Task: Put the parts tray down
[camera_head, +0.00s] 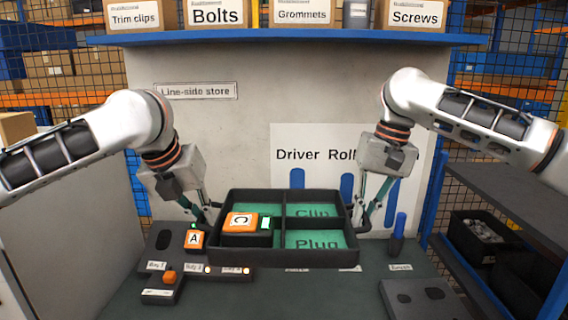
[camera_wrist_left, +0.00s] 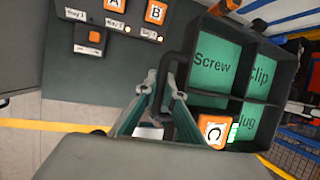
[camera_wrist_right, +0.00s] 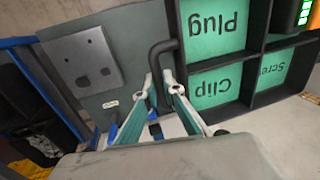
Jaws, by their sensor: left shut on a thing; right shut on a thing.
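The parts tray (camera_head: 290,258) is a black tray with green-floored compartments labelled Screw, Clip and Plug. It is held level above the dark green bench (camera_head: 250,303). An orange-topped block marked C (camera_head: 241,222) sits in its left part and also shows in the left wrist view (camera_wrist_left: 214,129). My left gripper (camera_wrist_left: 170,90) is shut on the tray's left handle (camera_wrist_left: 169,68). My right gripper (camera_wrist_right: 160,83) is shut on the tray's right handle (camera_wrist_right: 153,62). Whether the tray touches anything below is hidden in the head view.
A charging bay strip with orange blocks A (camera_head: 194,239) and B (camera_wrist_left: 156,12) is at the bench's left. An orange button (camera_head: 169,277) is in front. A grey plate (camera_head: 425,298) lies at the right. Behind is a panel (camera_head: 330,142) with blue drivers. A shelf of boxes (camera_head: 215,15) hangs above.

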